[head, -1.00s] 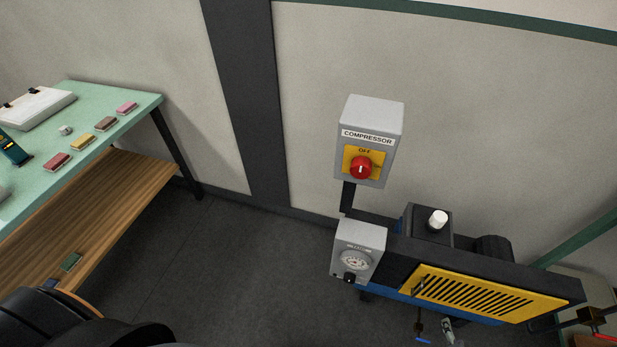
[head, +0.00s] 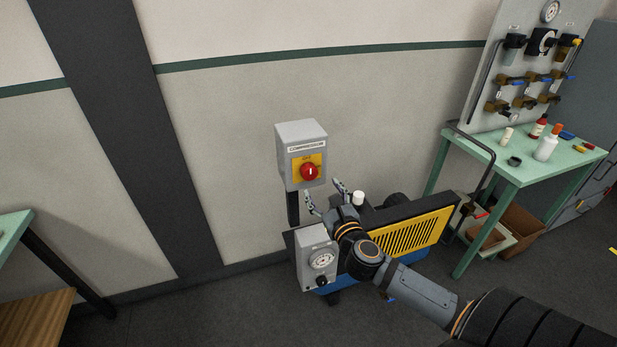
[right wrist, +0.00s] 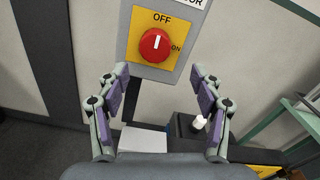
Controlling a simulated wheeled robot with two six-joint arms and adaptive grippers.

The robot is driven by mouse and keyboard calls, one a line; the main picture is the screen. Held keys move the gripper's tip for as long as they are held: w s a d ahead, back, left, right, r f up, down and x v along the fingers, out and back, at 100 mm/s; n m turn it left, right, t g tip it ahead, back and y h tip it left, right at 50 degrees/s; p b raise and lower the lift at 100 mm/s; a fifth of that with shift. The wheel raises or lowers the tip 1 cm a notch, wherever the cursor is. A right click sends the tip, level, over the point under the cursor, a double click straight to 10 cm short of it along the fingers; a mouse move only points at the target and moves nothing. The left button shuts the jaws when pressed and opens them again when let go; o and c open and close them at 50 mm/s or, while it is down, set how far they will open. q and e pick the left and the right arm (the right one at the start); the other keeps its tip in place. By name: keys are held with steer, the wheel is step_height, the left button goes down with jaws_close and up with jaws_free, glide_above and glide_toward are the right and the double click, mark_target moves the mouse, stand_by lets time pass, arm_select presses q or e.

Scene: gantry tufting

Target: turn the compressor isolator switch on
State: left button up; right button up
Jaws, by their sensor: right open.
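The compressor isolator is a grey box (head: 301,134) on a post, labelled COMPRESSOR, with a yellow plate and a red rotary knob (head: 310,172). In the right wrist view the red knob (right wrist: 155,45) has its white mark pointing up at OFF; ON is printed to its right. My right gripper (head: 326,192) is open and empty, just below and in front of the knob. In the right wrist view its two fingers (right wrist: 159,78) stand apart either side and below the knob, not touching it. My left gripper is not in view.
Below stands the compressor with a yellow grille (head: 412,236), a white cap (head: 358,198) and a grey gauge box (head: 315,258). A green table (head: 500,165) with bottles is at right. A green bench (head: 12,232) edge is at left.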

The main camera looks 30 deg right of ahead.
mark_target(310, 174)
steer(key=w, duration=0.2)
steer(key=w+r+p, duration=0.1)
steer(key=w, duration=0.2)
steer(key=shift+w+a, duration=0.1)
steer(key=shift+w, duration=0.05)
steer(key=shift+w+d+f+p, duration=0.15)
steer(key=shift+w+d+p, duration=0.1)
steer(key=shift+w, duration=0.25)
steer(key=shift+w+d+f+p, duration=0.15)
steer(key=shift+w+d, duration=0.1)
steer(key=shift+w, duration=0.2)
steer(key=shift+w+d, duration=0.15)
steer(key=shift+w, duration=0.05)
steer(key=shift+c, duration=0.2)
steer(key=c, duration=1.1)
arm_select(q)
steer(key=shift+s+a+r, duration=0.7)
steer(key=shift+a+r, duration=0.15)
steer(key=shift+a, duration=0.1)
